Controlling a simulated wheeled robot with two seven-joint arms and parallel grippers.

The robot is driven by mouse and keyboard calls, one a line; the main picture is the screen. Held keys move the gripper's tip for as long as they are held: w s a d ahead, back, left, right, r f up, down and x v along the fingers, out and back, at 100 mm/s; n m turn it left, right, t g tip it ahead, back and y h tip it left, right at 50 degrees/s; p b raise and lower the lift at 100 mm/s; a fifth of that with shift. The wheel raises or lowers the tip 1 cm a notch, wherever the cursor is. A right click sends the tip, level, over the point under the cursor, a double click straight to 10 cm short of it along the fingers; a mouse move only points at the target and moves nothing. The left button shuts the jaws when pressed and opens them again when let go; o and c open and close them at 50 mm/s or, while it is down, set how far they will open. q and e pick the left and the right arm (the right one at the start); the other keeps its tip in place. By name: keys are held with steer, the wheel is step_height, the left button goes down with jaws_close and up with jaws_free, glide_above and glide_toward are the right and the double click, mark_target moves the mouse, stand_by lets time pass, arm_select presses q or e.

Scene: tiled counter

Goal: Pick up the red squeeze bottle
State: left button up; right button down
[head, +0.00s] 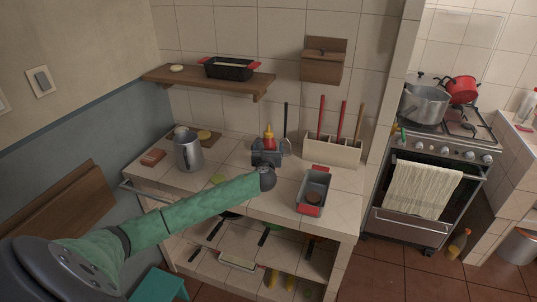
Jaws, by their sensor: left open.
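The red squeeze bottle (269,136) stands on the tiled counter near the back wall, with a yellow part at its nozzle end. Its lower part is hidden behind my left gripper (267,150). My left arm comes in from the lower left, in a green sleeve, and the gripper is at the bottle, pointing toward the back wall. The gripper is open. From this view I cannot tell whether the fingers are around the bottle or just in front of it. My right gripper is not in view.
A metal canister (188,151) stands left of the gripper. A red-handled baking pan (313,190) lies at the right front. A utensil rack (332,152) stands at the back right, and a dark utensil (286,118) rises just right of the bottle. A wall shelf (208,80) hangs above.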

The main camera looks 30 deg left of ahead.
arm_select(q)
steer(key=shift+w, duration=0.1)
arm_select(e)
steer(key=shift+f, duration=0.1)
arm_select(q)
steer(key=c, duration=1.2)
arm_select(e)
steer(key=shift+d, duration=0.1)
arm_select(q)
steer(key=shift+r, duration=0.1)
